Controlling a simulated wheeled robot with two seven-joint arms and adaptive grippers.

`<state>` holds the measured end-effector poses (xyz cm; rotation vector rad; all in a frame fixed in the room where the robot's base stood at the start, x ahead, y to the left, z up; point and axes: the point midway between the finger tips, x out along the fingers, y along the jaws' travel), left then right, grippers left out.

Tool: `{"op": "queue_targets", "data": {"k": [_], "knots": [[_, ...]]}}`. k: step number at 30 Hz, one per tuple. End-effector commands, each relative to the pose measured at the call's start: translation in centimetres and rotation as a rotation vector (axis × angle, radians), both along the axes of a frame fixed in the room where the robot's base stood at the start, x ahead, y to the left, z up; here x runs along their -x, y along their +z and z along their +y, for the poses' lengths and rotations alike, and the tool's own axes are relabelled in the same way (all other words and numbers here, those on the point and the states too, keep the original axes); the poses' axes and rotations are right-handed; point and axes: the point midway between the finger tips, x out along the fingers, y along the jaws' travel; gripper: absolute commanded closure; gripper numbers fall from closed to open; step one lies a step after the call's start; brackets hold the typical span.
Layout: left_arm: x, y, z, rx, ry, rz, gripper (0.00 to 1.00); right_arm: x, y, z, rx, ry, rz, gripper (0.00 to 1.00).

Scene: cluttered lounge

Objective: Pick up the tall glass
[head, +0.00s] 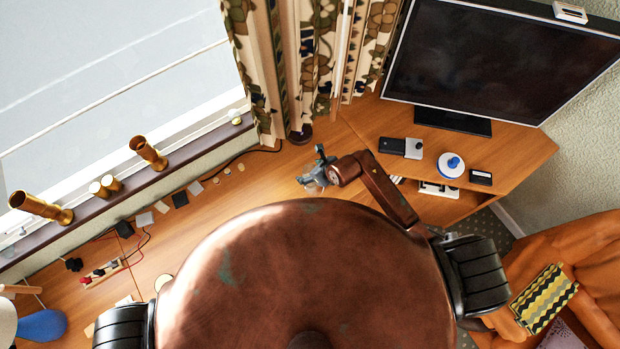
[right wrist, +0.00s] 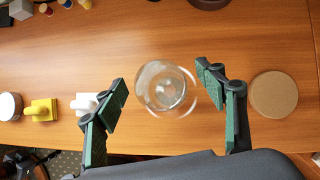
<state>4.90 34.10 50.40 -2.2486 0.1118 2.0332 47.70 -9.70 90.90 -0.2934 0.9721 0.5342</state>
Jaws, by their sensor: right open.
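The tall glass (right wrist: 166,88) is clear and seen from almost straight above in the right wrist view, standing on the wooden surface. My right gripper (right wrist: 162,80) is open, with one green-padded finger on each side of the glass. A gap shows between each finger and the glass, so they do not appear to touch. In the head view my right gripper (head: 318,173) is over the wooden top below the curtain, and the glass (head: 313,187) shows faintly at its fingers. My left gripper is out of view.
A round tan disc (right wrist: 274,93) lies just right of the right finger. A white piece (right wrist: 84,102) and a yellow block (right wrist: 41,110) are to the left. The television (head: 490,60) stands at right, with a blue-and-white round item (head: 451,165) before it. Bare wood lies beyond the glass.

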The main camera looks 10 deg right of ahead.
Motion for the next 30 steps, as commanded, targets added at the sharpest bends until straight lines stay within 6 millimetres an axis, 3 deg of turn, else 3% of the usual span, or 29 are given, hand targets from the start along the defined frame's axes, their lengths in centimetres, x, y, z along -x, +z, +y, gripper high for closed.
{"op": "queue_targets", "data": {"k": [7,30], "knots": [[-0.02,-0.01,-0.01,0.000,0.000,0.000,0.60,-0.09,-0.12,0.09,-0.001,0.001,-0.002,0.36],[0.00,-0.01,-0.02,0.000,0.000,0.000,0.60,-0.06,-0.10,0.06,-0.001,0.001,0.000,0.89]]}}
